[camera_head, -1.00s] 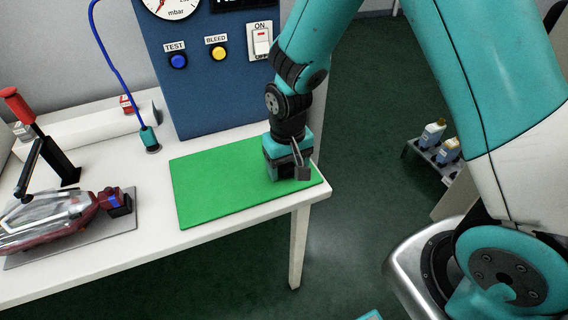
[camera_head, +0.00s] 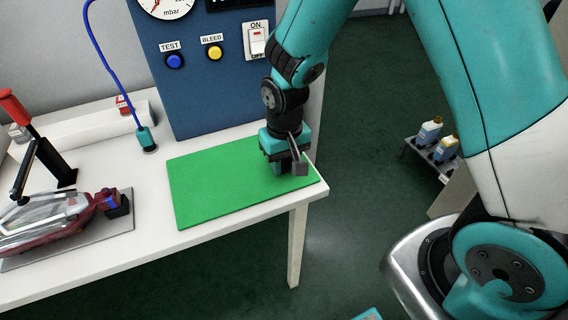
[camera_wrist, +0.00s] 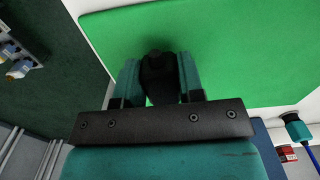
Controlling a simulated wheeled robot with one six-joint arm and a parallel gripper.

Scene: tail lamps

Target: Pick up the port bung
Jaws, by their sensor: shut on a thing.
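My gripper (camera_wrist: 159,72) points down over the green mat (camera_wrist: 240,60) and is shut on the black port bung (camera_wrist: 160,82), which sits between its two teal fingers in the wrist view. In the camera_head view my gripper (camera_head: 284,166) is over the right end of the green mat (camera_head: 215,190), close to its surface. I cannot tell whether the bung still touches the mat.
A blue panel (camera_head: 205,95) with gauge and buttons stands behind the mat. A blue cable with a teal plug (camera_head: 147,140) is at its left. A tail lamp (camera_head: 60,220) lies in a fixture with a red-handled clamp (camera_head: 14,107). The table's right edge is close to my gripper.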

